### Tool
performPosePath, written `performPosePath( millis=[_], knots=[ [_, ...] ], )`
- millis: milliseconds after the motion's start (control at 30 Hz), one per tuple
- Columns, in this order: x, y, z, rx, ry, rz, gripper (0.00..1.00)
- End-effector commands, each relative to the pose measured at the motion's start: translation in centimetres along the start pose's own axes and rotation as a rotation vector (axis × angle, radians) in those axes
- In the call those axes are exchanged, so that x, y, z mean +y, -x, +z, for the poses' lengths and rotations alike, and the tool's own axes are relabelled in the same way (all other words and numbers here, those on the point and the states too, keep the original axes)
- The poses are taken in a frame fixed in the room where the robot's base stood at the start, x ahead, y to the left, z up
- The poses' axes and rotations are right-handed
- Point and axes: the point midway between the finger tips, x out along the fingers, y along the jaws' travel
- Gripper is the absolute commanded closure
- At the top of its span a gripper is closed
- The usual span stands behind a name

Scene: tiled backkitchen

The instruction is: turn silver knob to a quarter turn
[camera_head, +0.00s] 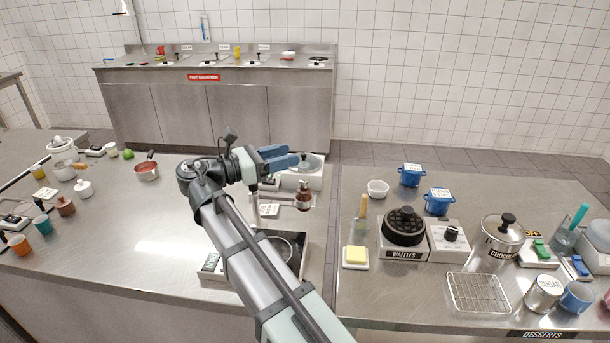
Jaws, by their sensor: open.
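My gripper (291,156) with blue fingers is open and empty. It is above the left counter's right part, in front of a pale appliance with a lid (310,170). A pale control box (448,241) on the right counter carries a small dark-topped knob (451,233) that looks silvery at its base. The knob is well to the right of my gripper and apart from it. Its marks are too small to read. I cannot tell for sure that this is the silver knob, and no other clearly silver knob shows.
A black waffle iron (404,226) stands left of the control box, and a steel pot (500,236) stands right of it. Blue pots (437,203), a white bowl (377,188) and a wire rack (478,293) are nearby. A brown bottle (304,196) stands below my gripper. A gap separates the counters.

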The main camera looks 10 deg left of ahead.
Motion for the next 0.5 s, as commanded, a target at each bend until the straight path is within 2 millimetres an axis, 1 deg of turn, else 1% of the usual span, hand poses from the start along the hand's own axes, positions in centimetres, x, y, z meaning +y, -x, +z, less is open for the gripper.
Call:
performPosePath(
  millis=[33, 200, 367, 400, 500],
  knots=[
    [-0.3, 1.2, -0.7, -0.003, 0.009, 0.020, 0.50],
    [-1.1, 4.2, -2.6, -0.008, 0.033, 0.071, 0.50],
    [-2.2, 6.6, -4.5, -0.013, 0.049, 0.122, 0.50],
    [-2.5, 7.1, -5.0, -0.012, 0.025, 0.135, 0.50],
    [-2.8, 7.7, -5.6, -0.007, -0.055, 0.154, 0.50]
  ],
)
